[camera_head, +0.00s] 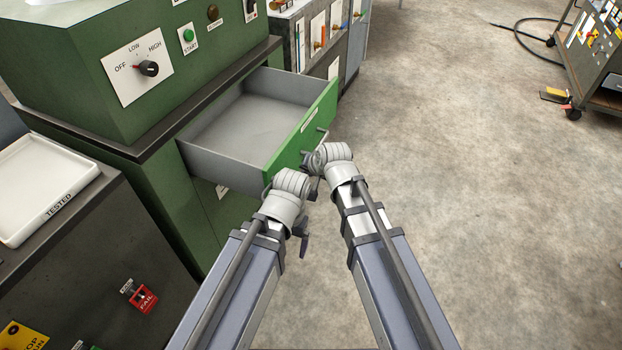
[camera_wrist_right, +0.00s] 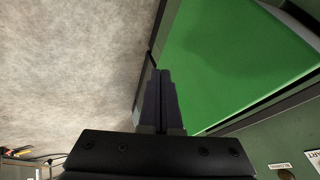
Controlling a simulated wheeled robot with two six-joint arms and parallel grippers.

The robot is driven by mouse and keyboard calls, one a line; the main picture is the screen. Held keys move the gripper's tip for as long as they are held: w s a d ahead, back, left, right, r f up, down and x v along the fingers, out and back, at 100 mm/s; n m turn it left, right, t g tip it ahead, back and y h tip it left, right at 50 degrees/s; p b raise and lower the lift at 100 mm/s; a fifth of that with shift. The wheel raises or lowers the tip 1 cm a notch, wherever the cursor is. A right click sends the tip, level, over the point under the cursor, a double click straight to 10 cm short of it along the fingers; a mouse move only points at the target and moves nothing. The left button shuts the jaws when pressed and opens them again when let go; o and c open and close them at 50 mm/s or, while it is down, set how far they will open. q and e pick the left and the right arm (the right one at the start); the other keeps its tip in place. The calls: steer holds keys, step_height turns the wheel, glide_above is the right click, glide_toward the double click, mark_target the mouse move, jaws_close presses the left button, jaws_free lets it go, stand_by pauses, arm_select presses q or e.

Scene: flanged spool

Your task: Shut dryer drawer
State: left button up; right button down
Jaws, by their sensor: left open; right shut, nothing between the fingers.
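The dryer drawer (camera_head: 245,118) is pulled well out of the green dryer (camera_head: 100,160) and looks empty. It has grey walls and a green front panel (camera_head: 302,130) with a label and a handle (camera_head: 322,130). My left gripper (camera_head: 307,210) is open just in front of the near end of the panel, with nothing seen in it. My right gripper (camera_head: 311,163) is beside the panel's near part, partly hidden by its wrist. The right wrist view shows its fingers (camera_wrist_right: 160,75) shut and empty, beside the green panel (camera_wrist_right: 235,60). Contact with the panel cannot be told.
The dryer's heat knob (camera_head: 148,68) is above the drawer. A wheeled cart (camera_head: 590,55) stands far right.

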arm_select(q)
steer(key=shift+f, duration=0.55)
arm_select(e)
steer(key=shift+w+a+f, duration=0.2)
steer(key=shift+w+a, duration=0.2)
steer(key=shift+a, duration=0.25)
steer(key=shift+w+a+f, duration=0.15)
steer(key=shift+w+a, duration=0.25)
steer(key=shift+a, duration=0.3)
steer(key=shift+w+a+f, duration=0.2)
steer(key=shift+w+a, duration=0.2)
steer(key=shift+a, duration=0.25)
steer(key=shift+w, duration=0.1)
